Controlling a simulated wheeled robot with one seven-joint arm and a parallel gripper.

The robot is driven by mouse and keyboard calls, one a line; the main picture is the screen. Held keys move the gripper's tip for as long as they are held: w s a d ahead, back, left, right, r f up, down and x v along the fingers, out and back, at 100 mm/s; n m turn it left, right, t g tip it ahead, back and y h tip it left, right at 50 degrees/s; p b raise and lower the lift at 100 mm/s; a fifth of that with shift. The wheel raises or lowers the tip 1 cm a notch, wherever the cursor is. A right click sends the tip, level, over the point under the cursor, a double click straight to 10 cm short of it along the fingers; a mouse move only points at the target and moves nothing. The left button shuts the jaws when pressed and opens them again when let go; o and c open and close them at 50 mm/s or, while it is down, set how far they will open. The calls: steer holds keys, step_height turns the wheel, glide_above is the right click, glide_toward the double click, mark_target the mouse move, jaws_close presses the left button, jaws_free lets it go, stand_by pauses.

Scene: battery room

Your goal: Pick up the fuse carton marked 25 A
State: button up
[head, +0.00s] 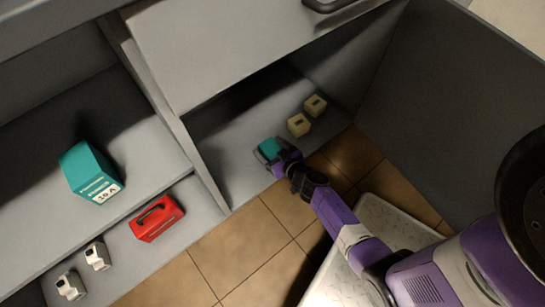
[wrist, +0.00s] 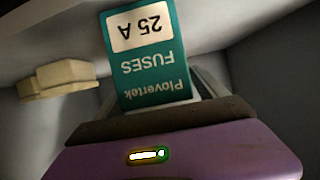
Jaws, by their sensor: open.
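The teal fuse carton marked 25 A (wrist: 158,55) stands in front of my gripper in the wrist view, its label upside down there. In the head view the same carton (head: 269,148) is a small teal shape on the lower shelf, partly covered by my gripper. My gripper (head: 268,152) is open, with its jaws around or right beside the carton; whether they touch it I cannot tell.
Two cream blocks (head: 299,124) (head: 315,105) sit on the shelf just right of the 25 A carton. An upright divider (head: 205,160) stands to its left. A red box with a handle (head: 157,218) and two white items (head: 97,256) (head: 70,285) are further left.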

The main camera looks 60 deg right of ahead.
steer(key=shift+w+d+f, duration=0.2)
steer(key=shift+w+f, duration=0.1)
steer(key=shift+w, duration=0.25)
jaws_close()
steer(key=shift+r, duration=0.1)
steer(key=shift+r, duration=0.1)
step_height(320, 180, up, 20)
steer(key=p, duration=1.9)
